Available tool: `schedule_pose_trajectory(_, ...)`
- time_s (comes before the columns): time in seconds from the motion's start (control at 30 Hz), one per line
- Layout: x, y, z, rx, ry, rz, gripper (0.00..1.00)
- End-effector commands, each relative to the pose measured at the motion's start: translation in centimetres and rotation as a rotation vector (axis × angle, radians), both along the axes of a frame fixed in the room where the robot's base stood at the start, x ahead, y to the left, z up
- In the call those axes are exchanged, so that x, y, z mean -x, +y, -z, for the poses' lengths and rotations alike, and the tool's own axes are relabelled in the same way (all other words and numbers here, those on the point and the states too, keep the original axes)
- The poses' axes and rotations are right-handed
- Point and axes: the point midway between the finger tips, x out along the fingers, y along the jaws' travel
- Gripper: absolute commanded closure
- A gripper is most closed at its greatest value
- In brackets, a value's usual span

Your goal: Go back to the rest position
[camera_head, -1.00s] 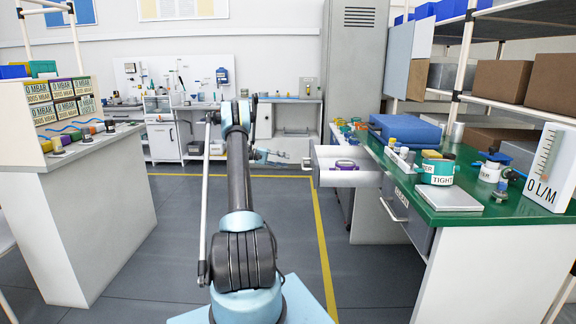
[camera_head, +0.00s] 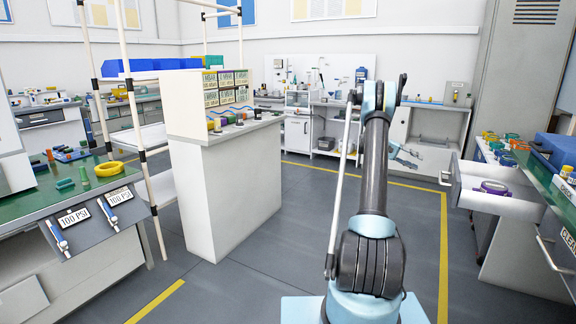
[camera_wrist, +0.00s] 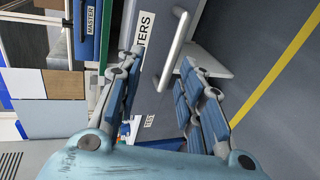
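My arm stands upright in the head view, and my gripper (camera_head: 402,155) shows small behind its upper part, pointing right. In the wrist view my gripper (camera_wrist: 160,62) is open, with its two blue-padded fingers apart and nothing between them. The open drawer (camera_head: 500,200) at the right of the head view holds a purple round item (camera_head: 494,187). The drawer stands right of my gripper, with a gap between them in the picture.
A white cabinet (camera_head: 225,190) with gauge displays stands left of my arm. A green-topped bench (camera_head: 80,195) is at the far left. A yellow floor line (camera_head: 443,250) runs right of my arm. Grey floor (camera_head: 270,275) is clear between cabinet and arm.

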Motion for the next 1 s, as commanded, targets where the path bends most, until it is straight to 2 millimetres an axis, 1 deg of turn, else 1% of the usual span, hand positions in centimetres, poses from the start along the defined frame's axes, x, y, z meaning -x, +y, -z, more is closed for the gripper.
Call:
schedule_pose_trajectory(0.03, 0.5, 0.8, -1.1, -0.018, -0.007, -0.012, 0.65)
schedule_pose_trajectory(0.2, 2.1, 3.2, -3.9, -0.089, -0.032, -0.050, 0.65)
schedule_pose_trajectory(0.37, 4.0, 5.7, -6.3, -0.155, -0.056, -0.086, 0.65)
schedule_pose_trajectory(0.5, 6.0, 7.9, -8.1, -0.212, -0.076, -0.117, 0.65)
schedule_pose_trajectory(0.77, 10.3, 12.2, -10.7, -0.318, -0.115, -0.174, 0.65)
schedule_pose_trajectory(1.0, 14.8, 16.3, -12.2, -0.416, -0.151, -0.224, 0.65)
